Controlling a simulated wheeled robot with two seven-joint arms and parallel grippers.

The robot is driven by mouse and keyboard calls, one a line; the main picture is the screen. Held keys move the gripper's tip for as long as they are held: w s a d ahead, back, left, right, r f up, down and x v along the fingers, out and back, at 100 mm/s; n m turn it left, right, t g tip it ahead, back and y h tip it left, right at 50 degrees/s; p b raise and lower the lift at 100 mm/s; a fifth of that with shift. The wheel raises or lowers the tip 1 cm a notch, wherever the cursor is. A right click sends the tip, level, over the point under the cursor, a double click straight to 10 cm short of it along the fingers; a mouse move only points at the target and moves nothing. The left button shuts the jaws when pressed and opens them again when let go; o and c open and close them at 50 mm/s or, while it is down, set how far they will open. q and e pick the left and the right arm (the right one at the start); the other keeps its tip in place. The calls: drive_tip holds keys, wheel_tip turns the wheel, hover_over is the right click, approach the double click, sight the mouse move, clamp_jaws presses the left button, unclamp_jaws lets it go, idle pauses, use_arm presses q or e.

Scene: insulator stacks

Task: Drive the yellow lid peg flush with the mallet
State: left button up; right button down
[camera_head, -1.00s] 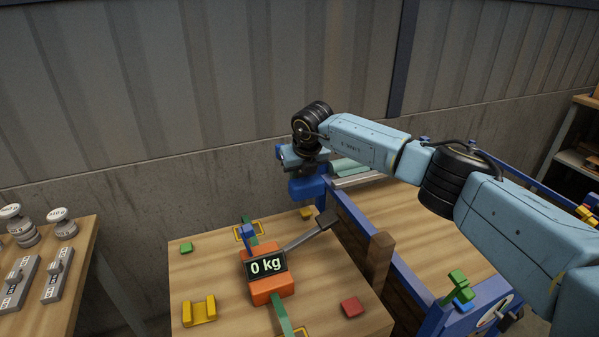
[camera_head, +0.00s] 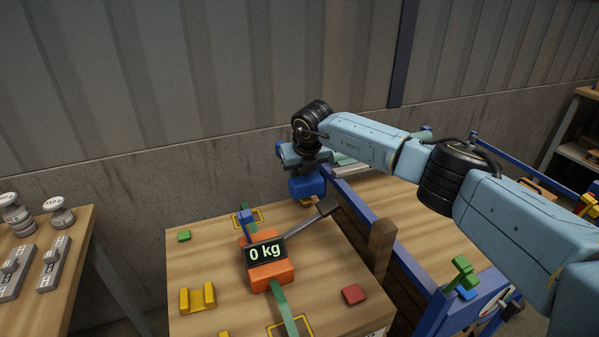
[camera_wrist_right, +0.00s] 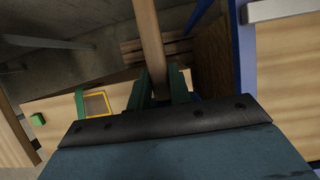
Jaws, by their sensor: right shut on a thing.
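My right gripper (camera_head: 306,158) is over the far right corner of the bench, beside the blue rail. In the right wrist view, the gripper (camera_wrist_right: 163,86) is shut on a wooden handle (camera_wrist_right: 149,35), which I take as the mallet's. In the head view the handle is hidden. A blue block (camera_head: 307,187) shows just below the gripper; I cannot tell whether it is the mallet's head. A small yellow piece (camera_head: 306,202) lies below that block near the bench's far edge. I cannot tell whether it is the lid peg. My left gripper is out of view.
An orange scale (camera_head: 270,274) reading 0 kg stands mid-bench with a grey bar angled right. A yellow bracket (camera_head: 197,298), green block (camera_head: 184,236) and red block (camera_head: 353,294) lie around it. A blue rail (camera_head: 405,255) and wooden post (camera_head: 381,245) border the right side.

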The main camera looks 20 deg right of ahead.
drive_tip(key=shift+f+b, duration=0.45)
drive_tip(key=shift+f, duration=0.1)
drive_tip(key=shift+s+f+b, duration=0.1)
drive_tip(key=shift+f+b, duration=0.75)
drive_tip(key=shift+f, duration=0.65)
drive_tip(key=shift+r+p, duration=0.65)
drive_tip(key=shift+r, duration=0.45)
drive_tip(key=shift+r+p, duration=1.95)
drive_tip(key=shift+r, duration=0.6)
